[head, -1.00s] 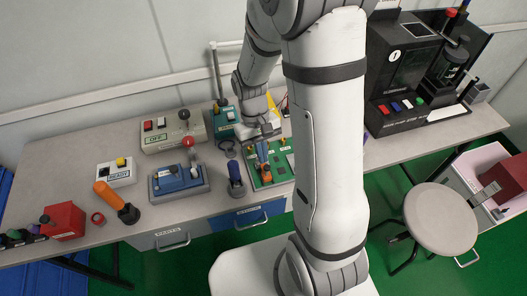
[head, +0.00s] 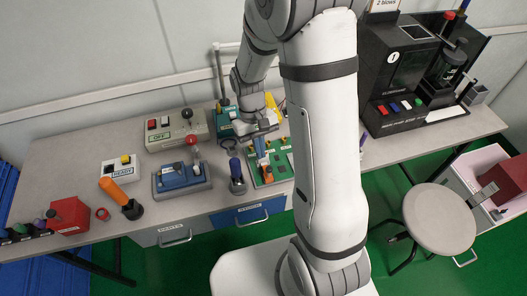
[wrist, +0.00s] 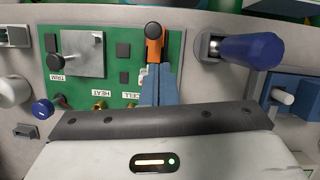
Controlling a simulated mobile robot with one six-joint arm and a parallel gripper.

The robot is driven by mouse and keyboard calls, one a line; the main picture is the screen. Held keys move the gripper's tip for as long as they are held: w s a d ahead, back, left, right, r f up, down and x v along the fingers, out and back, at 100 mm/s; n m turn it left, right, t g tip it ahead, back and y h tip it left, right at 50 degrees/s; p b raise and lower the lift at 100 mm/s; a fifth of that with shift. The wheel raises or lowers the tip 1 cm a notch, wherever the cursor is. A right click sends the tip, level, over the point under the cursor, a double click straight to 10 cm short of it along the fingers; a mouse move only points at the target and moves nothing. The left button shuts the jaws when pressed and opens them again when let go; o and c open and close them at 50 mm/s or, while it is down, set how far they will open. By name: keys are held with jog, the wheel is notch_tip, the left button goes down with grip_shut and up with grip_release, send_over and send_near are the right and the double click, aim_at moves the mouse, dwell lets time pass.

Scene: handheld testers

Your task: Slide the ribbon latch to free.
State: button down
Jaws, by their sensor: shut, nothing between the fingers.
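The green board (wrist: 118,75) carries small labels reading TRIM, HEAT and CELL. It also shows in the head view (head: 284,171), under my gripper. An orange lever with a black knob (wrist: 154,46) stands on it at the upper middle of the wrist view. I cannot tell for sure which part is the ribbon latch. My gripper (wrist: 158,70) is shut and empty, its blue-grey fingers together just below the orange lever and overlapping its lower part. Whether they touch it I cannot tell. My gripper also shows over the board in the head view (head: 261,152).
A blue-handled tool (head: 236,170) stands just left of the board; its handle (wrist: 250,50) is close on the right in the wrist view. A blue device (head: 181,178) and a grey box with buttons (head: 176,130) are farther left. A black machine (head: 408,75) stands right.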

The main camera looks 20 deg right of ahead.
jog(key=v, duration=1)
jog(key=shift+w, duration=0.2)
jog(key=shift+a+r, duration=0.1)
notch_tip(320, 180, up, 6)
jog(key=m+t, duration=0.1)
jog(key=t, duration=0.3)
send_over(267, 171)
jog(key=w+d, duration=0.1)
jog(key=w, duration=0.1)
jog(key=w+a+f+n+g, duration=0.1)
jog(key=w+a+f+g, duration=0.15)
jog(key=w+f, duration=0.45)
jog(key=shift+g, duration=0.35)
jog(key=x, duration=0.8)
jog(key=shift+w+d+f, duration=0.1)
jog(key=shift+d+f, duration=0.15)
jog(key=shift+d, duration=0.15)
jog(key=s, duration=0.1)
jog(key=s+p, duration=0.1)
jog(key=s, duration=0.1)
jog(key=shift+d+f, duration=0.25)
jog(key=shift+f, duration=0.1)
jog(key=shift+s+d+f, duration=0.1)
jog(key=shift+s+f, duration=0.05)
jog(key=shift+s, duration=0.3)
